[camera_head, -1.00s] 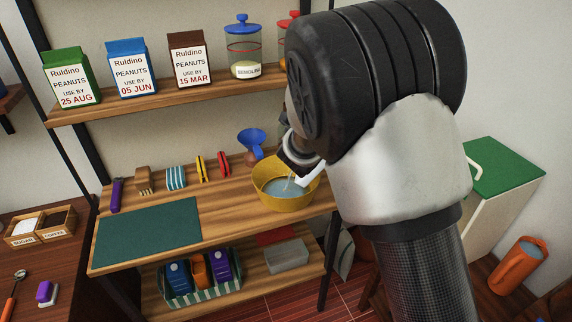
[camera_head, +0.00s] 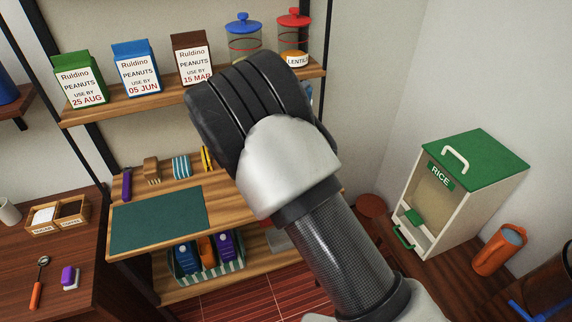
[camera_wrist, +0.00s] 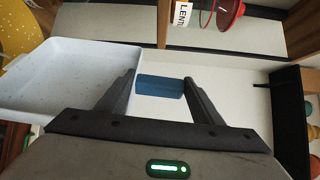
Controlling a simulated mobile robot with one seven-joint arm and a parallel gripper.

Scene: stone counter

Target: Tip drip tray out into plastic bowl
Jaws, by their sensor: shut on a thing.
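My gripper (camera_wrist: 161,88) is in the wrist view with its two dark fingers closed on a blue block between them. The block looks like the grip of the drip tray, though the join is hard to see. The drip tray (camera_wrist: 62,80) is pale and shallow, at the left of the wrist view; its inside shows only a few small specks. A yellow speckled surface (camera_wrist: 18,28), probably the plastic bowl, shows beyond the tray at the upper left. In the head view my arm hides the gripper and the bowl.
A wooden shelf carries peanut cartons (camera_head: 137,68) and lidded jars (camera_head: 293,38). A green mat (camera_head: 158,222) lies on the lower shelf, with a striped crate (camera_head: 207,266) below. A rice bin (camera_head: 470,190) stands at right.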

